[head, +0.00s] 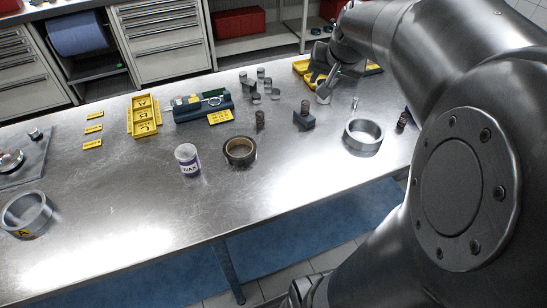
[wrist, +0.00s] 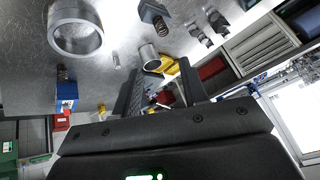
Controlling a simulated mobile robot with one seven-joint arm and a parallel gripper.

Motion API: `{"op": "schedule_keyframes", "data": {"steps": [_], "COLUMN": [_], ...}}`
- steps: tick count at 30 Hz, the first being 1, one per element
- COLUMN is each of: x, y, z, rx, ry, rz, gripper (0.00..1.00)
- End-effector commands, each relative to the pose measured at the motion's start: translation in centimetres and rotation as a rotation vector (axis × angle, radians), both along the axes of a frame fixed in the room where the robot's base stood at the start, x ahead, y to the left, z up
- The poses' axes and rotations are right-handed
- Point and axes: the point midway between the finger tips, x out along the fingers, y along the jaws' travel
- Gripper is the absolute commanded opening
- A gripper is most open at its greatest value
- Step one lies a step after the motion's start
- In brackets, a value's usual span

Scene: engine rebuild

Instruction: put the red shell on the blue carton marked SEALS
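I cannot make out a red shell for certain in either view. A small red patch (wrist: 165,98) shows between my fingers in the wrist view, too small to identify. A blue carton (wrist: 66,91) stands at the left in the wrist view; its marking is not readable. In the head view my arm hides most of that area. My gripper (wrist: 161,76) is open, its two dark fingers apart with nothing visibly clamped. In the head view my gripper (head: 325,74) is over the far right of the bench, beside a metal cylinder (head: 323,93) and yellow trays (head: 301,67).
A large metal ring (head: 363,136), a dark block with a spring (head: 304,118), a brown-lined ring (head: 240,151) and a white can (head: 188,159) stand on the bench. Grey shell-like pieces (head: 255,97) stand farther back. The front middle of the bench (head: 130,215) is clear.

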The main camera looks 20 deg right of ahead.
Motion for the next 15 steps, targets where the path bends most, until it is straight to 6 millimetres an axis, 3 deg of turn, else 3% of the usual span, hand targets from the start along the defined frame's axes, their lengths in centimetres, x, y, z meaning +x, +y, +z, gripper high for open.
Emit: {"op": "schedule_keyframes", "data": {"steps": [1,6,10,15], "x": [-1.2,-6.1,-10.4,-14.7], "y": [2.8,10.9,15.5,18.9], "z": [0.4,0.3,-0.6,-2.0], "rx": [-0.002,-0.034,-0.084,-0.152], "ry": [0.0,0.033,0.059,0.089], "rz": [0.059,0.247,0.374,0.483], "gripper": [0.4,0.4,0.4,0.4]}}
